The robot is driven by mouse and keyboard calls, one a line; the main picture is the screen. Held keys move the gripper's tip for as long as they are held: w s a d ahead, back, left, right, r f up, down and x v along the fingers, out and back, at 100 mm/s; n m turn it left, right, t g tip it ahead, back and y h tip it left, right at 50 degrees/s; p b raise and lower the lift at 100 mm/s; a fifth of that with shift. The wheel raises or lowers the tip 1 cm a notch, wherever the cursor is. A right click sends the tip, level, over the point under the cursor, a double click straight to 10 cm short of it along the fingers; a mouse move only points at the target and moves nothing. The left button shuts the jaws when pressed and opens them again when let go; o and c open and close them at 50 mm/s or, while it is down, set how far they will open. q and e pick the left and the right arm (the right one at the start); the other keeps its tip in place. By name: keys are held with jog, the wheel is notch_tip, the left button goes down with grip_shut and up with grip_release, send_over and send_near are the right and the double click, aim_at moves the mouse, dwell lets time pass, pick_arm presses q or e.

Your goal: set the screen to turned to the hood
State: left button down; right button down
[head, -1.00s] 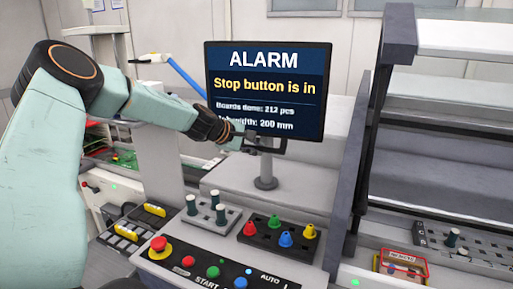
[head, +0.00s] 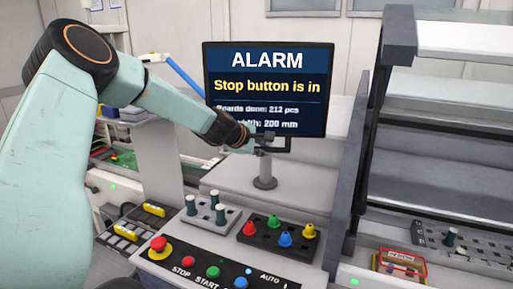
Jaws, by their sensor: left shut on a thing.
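The screen (head: 268,88) stands on a short grey post (head: 264,170) on the machine's top. It faces me and reads "ALARM, Stop button is in". My left gripper (head: 264,143) is at the screen's lower edge, shut on a dark handle (head: 276,147) below it. The gripper and wrist hide the lower left corner of the screen and part of the handle. My right gripper is not in view.
Below the screen is a panel with a red stop button (head: 159,246) and smaller coloured buttons. Pegs stand in a grey block (head: 211,213), coloured nozzles in a black block (head: 277,234). A dark frame (head: 354,165) rises close to the right.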

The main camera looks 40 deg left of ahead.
aim_at(287, 143)
pick_arm(q)
jog(key=shift+w+d+f+n+y, duration=0.1)
jog(key=shift+w+d+n+y, duration=0.4)
jog(key=shift+d+n+y, duration=0.4)
jog(key=shift+w+d+n+g+y, duration=0.25)
jog(key=shift+w+n+g+y, duration=0.05)
jog(key=shift+n+y, duration=0.2)
jog(key=w+n+y+p, duration=0.1)
jog(key=p, duration=0.1)
jog(key=w+d+n+g+y+p, duration=0.1)
jog(key=n+p, duration=0.1)
jog(key=w+d+r+n+g+y+p, duration=0.1)
jog(key=y+p, duration=0.1)
jog(key=shift+w+n, duration=0.15)
jog(key=shift+n, duration=0.25)
jog(key=shift+w+d+n+g+y+p, duration=0.1)
jog(key=shift+w+n+g+y+p, duration=0.55)
jog(key=shift+p, duration=0.6)
jog(key=shift+w+f+n, duration=0.1)
jog(key=shift+n, duration=0.15)
